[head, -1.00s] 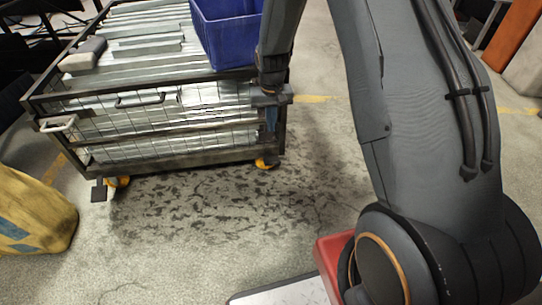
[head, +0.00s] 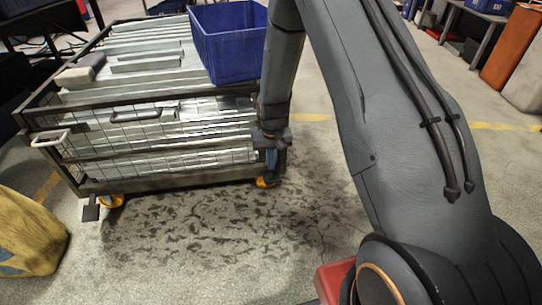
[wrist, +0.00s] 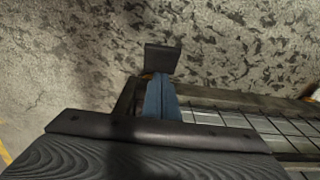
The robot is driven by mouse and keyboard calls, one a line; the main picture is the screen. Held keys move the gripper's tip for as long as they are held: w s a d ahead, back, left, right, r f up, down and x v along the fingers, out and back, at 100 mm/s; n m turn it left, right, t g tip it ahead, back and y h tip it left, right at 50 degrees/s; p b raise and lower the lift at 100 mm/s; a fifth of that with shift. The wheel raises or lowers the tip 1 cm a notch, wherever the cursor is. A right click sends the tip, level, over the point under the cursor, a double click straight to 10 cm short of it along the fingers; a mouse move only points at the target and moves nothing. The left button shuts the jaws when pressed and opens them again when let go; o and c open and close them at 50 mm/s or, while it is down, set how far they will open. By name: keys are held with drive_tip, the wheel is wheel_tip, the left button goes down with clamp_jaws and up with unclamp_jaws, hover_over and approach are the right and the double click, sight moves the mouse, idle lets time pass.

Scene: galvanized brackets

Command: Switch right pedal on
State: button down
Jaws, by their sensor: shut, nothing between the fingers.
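The right pedal (wrist: 162,58) is a dark flat plate in the wrist view, just beyond my fingertips, beside the cart's lower edge. In the head view my arm and gripper hide it. My gripper (head: 271,160) is at the cart's front right corner, just above the right orange caster (head: 265,183). Its blue fingers (wrist: 160,97) are shut and empty, pointing toward the pedal. I cannot tell whether they touch it. The left pedal (head: 90,212) hangs low beside the left orange caster (head: 112,201).
The wire-mesh cart (head: 130,188) holds long galvanized brackets (head: 145,55), a blue bin (head: 228,45) and a grey-white block (head: 80,72). A yellow object (head: 30,235) stands at lower left. The stained floor (head: 200,240) before the cart is clear.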

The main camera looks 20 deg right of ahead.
sight(272, 178)
drive_tip(key=shift+s+f+b, duration=0.25)
drive_tip(key=shift+s+f, duration=0.1)
drive_tip(key=shift+f, duration=0.3)
drive_tip(key=shift+s+f+b, duration=0.25)
drive_tip(key=shift+s+f, duration=0.1)
drive_tip(key=shift+f, duration=0.25)
